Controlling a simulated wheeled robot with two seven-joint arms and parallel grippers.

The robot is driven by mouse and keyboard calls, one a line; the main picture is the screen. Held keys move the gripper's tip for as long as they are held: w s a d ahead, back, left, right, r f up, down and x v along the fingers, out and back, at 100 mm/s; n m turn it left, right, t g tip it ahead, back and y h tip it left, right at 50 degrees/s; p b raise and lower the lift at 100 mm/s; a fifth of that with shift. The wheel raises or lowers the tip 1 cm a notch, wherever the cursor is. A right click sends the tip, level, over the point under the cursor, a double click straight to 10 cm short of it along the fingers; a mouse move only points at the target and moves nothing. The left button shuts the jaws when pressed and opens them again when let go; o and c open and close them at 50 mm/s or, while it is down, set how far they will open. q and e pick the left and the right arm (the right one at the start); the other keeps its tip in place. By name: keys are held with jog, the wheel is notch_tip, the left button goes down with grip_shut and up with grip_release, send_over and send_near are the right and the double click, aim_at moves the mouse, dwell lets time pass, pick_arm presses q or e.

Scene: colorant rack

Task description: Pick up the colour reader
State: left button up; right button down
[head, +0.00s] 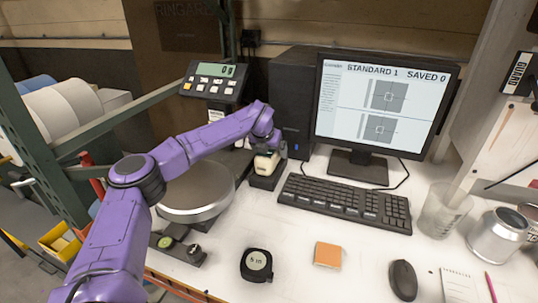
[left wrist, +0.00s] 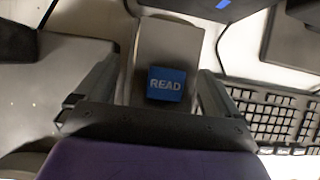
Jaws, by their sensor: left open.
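The colour reader (head: 265,162) is a pale, upright device in a dark base, left of the keyboard in the head view. In the left wrist view the colour reader (left wrist: 165,55) shows its light grey body and a blue READ button. My left gripper (head: 268,148) is at the colour reader, with its purple wrist above it. In the left wrist view the fingers of my left gripper (left wrist: 152,95) stand open, one on each side of the reader. Whether either finger touches it I cannot tell. The right gripper is not in view.
A keyboard (head: 345,203) and monitor (head: 378,115) stand to the right. A scale with a round metal pan (head: 195,213) is to the left, with its display (head: 212,80) behind. A tape measure (head: 257,264), orange block (head: 327,254) and mouse (head: 403,280) lie in front.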

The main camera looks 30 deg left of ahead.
pick_arm(q)
jog(key=shift+w+r, duration=0.1)
jog(key=c, duration=1.6)
